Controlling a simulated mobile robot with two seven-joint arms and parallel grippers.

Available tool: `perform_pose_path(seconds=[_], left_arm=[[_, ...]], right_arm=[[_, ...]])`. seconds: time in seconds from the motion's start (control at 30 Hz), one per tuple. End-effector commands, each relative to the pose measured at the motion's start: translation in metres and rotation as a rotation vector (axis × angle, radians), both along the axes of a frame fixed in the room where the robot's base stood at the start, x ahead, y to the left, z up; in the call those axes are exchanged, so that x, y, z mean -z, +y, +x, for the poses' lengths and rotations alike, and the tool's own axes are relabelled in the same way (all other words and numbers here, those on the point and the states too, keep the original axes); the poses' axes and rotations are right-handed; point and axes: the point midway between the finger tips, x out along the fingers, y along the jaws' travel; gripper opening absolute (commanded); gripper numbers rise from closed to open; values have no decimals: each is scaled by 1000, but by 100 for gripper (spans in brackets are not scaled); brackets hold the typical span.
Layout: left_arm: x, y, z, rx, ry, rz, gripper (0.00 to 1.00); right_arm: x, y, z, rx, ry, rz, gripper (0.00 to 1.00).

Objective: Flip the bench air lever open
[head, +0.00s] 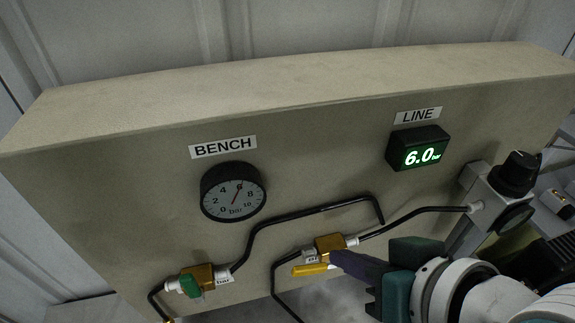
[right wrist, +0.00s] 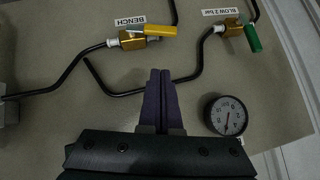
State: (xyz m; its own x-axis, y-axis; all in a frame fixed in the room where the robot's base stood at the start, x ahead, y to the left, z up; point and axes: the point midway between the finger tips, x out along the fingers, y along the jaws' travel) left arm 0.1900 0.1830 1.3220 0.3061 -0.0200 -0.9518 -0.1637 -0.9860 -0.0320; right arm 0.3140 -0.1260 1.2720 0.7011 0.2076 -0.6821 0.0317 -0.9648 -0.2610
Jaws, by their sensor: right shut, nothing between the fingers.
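The bench air lever is a yellow handle (head: 310,270) on a brass valve (head: 329,244) low on the beige panel. In the right wrist view the yellow lever (right wrist: 156,30) reaches right from its brass valve (right wrist: 131,48), roughly along the valve body, beside a BENCH label (right wrist: 125,23). My right gripper (head: 334,258) is shut and empty, its purple fingertips close to the lever's right end in the head view. In the right wrist view the shut fingertips (right wrist: 160,73) point toward the lever with a gap in the picture. Contact cannot be told. My left gripper is not in view.
A second brass valve with a green lever (head: 190,285) sits at lower left. Black tubes (head: 310,213) run across the panel. The LINE display (head: 417,149) reads 6.0. A black regulator knob (head: 518,170) stands at right.

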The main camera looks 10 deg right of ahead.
Motion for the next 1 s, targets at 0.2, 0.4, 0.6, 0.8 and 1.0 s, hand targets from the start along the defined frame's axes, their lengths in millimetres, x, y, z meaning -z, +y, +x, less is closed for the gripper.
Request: perform_pose_path(seconds=[0.2,0.4,0.6,0.8,1.0], left_arm=[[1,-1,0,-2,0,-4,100],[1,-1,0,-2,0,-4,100],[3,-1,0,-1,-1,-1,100],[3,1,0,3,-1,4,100],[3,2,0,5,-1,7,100]], right_arm=[[26,8,28,-2,1,0,0],[52,15,31,-1,3,-1,0],[67,19,31,-2,0,-1,0],[70,20,31,-2,-1,-1,0],[70,20,31,-1,0,-1,0]])
